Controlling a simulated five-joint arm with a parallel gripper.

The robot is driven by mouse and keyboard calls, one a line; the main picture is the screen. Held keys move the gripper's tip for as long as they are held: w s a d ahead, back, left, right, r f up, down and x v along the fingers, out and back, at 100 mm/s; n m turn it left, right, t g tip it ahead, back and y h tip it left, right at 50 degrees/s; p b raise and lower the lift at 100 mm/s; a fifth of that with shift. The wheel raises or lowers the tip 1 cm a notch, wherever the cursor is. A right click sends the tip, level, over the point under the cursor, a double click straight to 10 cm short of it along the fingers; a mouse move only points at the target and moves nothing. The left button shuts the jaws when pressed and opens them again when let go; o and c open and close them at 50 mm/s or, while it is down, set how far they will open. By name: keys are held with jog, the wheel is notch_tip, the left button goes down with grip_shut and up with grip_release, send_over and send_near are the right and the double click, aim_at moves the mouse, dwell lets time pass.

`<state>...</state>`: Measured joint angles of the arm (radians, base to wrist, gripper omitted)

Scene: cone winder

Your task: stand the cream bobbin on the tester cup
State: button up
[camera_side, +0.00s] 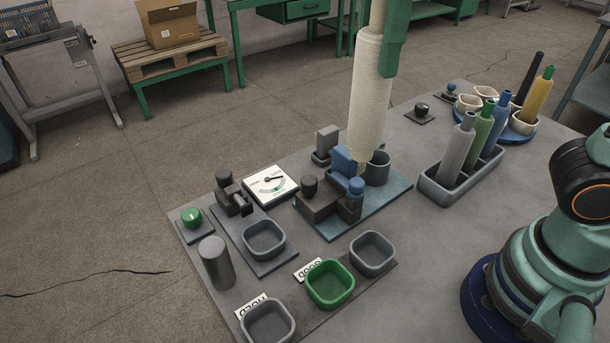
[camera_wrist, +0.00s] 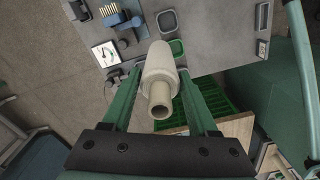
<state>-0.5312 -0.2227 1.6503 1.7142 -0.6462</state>
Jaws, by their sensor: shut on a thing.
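The cream bobbin (camera_side: 367,95) hangs nearly upright in the side view, wide and ribbed below a narrower neck. My gripper (camera_side: 378,58) is shut on its upper part; one green finger shows on the right. In the wrist view the bobbin (camera_wrist: 160,72) sits between both green fingers of my gripper (camera_wrist: 160,84). The bobbin's lower end is over the blue-grey plate, beside a round dark cup (camera_side: 378,170); I cannot tell whether they touch. A square grey cup (camera_side: 264,240) stands on the plate with the dial gauge (camera_side: 271,186). I cannot tell which is the tester cup.
Blue and dark blocks (camera_side: 345,161) stand close to the bobbin's lower end. A grey rack (camera_side: 431,190) at right holds several upright coloured bobbins. A green bin (camera_side: 330,284) and grey bins (camera_side: 372,252) are at the front. A grey cylinder (camera_side: 216,262) stands left.

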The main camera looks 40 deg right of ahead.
jog(key=w+a+f, duration=0.5)
jog(key=f, duration=0.3)
jog(key=w+a+f, duration=0.5)
jog(key=a+f, duration=0.1)
jog(key=f, duration=0.3)
jog(key=shift+w+f, duration=0.15)
jog(key=shift+w, duration=0.05)
jog(key=shift+a+f, duration=0.1)
jog(key=shift+f, duration=0.15)
dwell(0.6)
jog(key=shift+f, duration=1.4)
